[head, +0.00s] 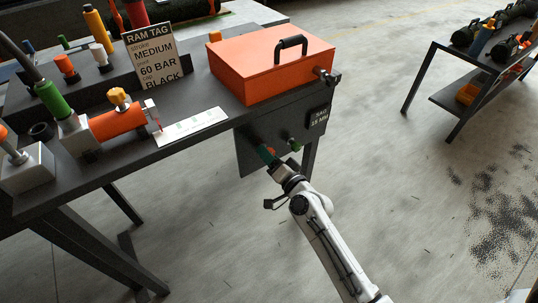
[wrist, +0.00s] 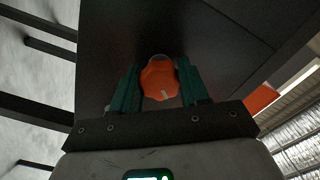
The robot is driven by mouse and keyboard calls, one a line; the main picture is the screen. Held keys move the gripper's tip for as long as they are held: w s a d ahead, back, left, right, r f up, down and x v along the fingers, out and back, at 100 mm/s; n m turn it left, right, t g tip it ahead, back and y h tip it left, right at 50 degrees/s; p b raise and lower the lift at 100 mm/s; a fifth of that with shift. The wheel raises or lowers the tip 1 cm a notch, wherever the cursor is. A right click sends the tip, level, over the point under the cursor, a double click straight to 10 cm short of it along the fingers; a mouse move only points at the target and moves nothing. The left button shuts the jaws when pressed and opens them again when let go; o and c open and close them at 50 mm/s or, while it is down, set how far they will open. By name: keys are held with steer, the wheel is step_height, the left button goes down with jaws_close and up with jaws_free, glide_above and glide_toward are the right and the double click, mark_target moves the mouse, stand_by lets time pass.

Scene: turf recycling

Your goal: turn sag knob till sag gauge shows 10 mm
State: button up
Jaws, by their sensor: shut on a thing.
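An orange lobed knob (wrist: 160,79) with a pale mark on its face sits between the two green fingers of my gripper (wrist: 155,85) in the wrist view. I take it for the sag knob. My gripper (head: 268,155) is shut on it at the dark panel (head: 250,155) under the table's right end. In the head view the fingers mostly hide the knob. A small dark display (head: 319,117) on the panel's right side carries two lines of pale text. The lower line seems to read 15 MM, but it is too small to be sure.
An orange box (head: 270,70) with a black handle stands on the table above the panel. A ram tag sign (head: 150,58) and an orange cylinder (head: 117,122) are to its left. A small green part (head: 293,145) sticks out beside my gripper.

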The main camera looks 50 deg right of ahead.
steer(key=m, duration=0.4)
steer(key=shift+p, duration=0.35)
steer(key=shift+m, duration=1.9)
steer(key=shift+p, duration=0.3)
steer(key=o, duration=1)
steer(key=shift+o, duration=0.2)
